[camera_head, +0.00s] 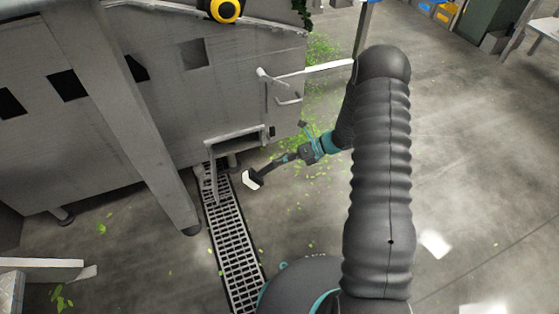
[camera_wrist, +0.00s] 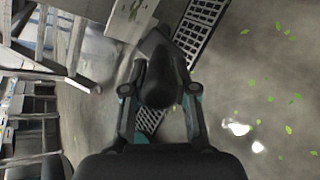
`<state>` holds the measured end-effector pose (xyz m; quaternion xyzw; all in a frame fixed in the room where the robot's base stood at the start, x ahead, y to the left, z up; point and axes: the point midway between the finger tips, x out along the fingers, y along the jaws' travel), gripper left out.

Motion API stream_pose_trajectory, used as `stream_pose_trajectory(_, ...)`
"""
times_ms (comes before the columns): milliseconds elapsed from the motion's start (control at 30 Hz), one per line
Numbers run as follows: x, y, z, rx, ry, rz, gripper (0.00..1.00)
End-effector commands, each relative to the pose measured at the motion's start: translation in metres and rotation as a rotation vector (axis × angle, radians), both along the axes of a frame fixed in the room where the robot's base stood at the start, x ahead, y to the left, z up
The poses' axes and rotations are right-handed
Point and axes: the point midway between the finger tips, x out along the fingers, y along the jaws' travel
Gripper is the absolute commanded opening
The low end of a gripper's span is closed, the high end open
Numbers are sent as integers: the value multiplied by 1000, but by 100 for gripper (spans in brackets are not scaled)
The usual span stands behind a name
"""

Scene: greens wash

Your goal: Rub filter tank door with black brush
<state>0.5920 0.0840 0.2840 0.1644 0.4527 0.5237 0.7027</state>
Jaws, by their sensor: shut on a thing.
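My gripper (camera_head: 306,151) is shut on the black brush (camera_head: 254,178), whose dark handle runs down and left to a head with white bristles. The brush also shows between my fingers in the wrist view (camera_wrist: 158,82). The brush head is beside the lower right of a large grey metal machine (camera_head: 190,95), apart from it. A low box-like part with a frame (camera_head: 238,137) juts from the machine's lower right, up and left of the brush. I cannot tell for sure whether this is the filter tank door. A grey metal part also shows at the top of the wrist view (camera_wrist: 130,18).
A floor drain grate (camera_head: 232,240) runs below the machine. A slanted metal leg (camera_head: 140,115) stands in front of it. Pipe handles (camera_head: 283,84) stick out at the machine's right. Green leaves (camera_head: 320,75) lie scattered. The floor at right is mostly open.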

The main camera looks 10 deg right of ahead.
Motion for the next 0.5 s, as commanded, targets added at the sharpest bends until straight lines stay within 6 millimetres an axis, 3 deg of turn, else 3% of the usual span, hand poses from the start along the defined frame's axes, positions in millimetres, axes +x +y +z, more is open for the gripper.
stream_pose_trajectory(167,1,-2,1,1,0,-1,0)
stream_pose_trajectory(500,3,-27,1,0,-1,-4,0)
